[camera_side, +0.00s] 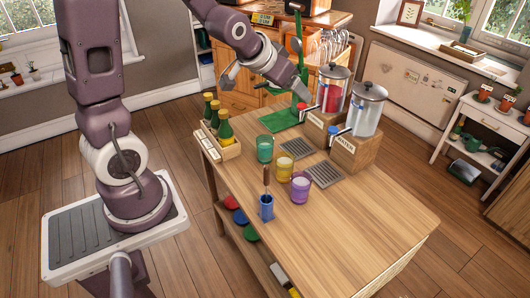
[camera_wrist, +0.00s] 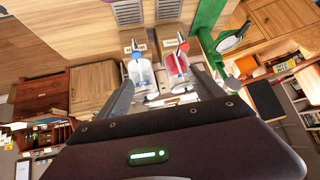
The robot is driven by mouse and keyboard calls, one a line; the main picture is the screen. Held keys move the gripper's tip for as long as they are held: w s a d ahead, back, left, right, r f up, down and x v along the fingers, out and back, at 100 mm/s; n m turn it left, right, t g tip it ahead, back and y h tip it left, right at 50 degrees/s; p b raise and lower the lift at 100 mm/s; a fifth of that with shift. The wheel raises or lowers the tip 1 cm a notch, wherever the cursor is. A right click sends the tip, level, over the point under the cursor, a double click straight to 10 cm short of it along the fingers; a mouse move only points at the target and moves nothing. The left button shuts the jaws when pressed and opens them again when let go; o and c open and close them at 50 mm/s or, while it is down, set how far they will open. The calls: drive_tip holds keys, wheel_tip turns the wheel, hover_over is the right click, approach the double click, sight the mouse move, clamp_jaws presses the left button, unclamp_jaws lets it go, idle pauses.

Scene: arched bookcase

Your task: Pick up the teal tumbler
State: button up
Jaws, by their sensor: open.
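The teal tumbler (camera_side: 265,148) stands upright on the wooden table, just right of the bottle crate. It is not seen in the wrist view. My gripper (camera_side: 300,88) is above the table's far side, near the drink dispensers, well up and back from the tumbler and not touching it. In the wrist view my gripper (camera_wrist: 165,88) has its two fingers spread wide apart, with nothing between them but the view of the dispensers beyond.
A yellow tumbler (camera_side: 284,165) and a purple tumbler (camera_side: 300,187) stand near the teal one. Two dispensers (camera_side: 333,88) (camera_side: 367,109) stand behind. The table's right front (camera_side: 370,225) is clear.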

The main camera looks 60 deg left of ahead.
sight(260, 148)
drive_tip(key=w+a+f+n+t+y, duration=0.1)
drive_tip(key=w+a+f, duration=0.2)
drive_tip(key=a+f, duration=0.35)
drive_tip(key=w+a+f+t, duration=0.1)
drive_tip(key=w+a+f, duration=0.25)
drive_tip(key=f, duration=0.55)
drive_tip(key=s+f, duration=0.2)
drive_tip(key=f, duration=0.2)
drive_tip(key=s+a+f+n+t+y, duration=0.1)
drive_tip(key=s+f, duration=0.2)
drive_tip(key=f, duration=0.1)
drive_tip(key=s+a+f+t, duration=0.1)
drive_tip(key=s+f, duration=0.1)
drive_tip(key=f, duration=0.2)
drive_tip(key=shift+s+a+f+y, duration=0.25)
drive_tip(key=shift+s+f+y, duration=0.05)
drive_tip(key=x, duration=0.7)
drive_tip(key=shift+s+f, duration=0.15)
drive_tip(key=shift+f, duration=0.05)
drive_tip(key=c, duration=1.6)
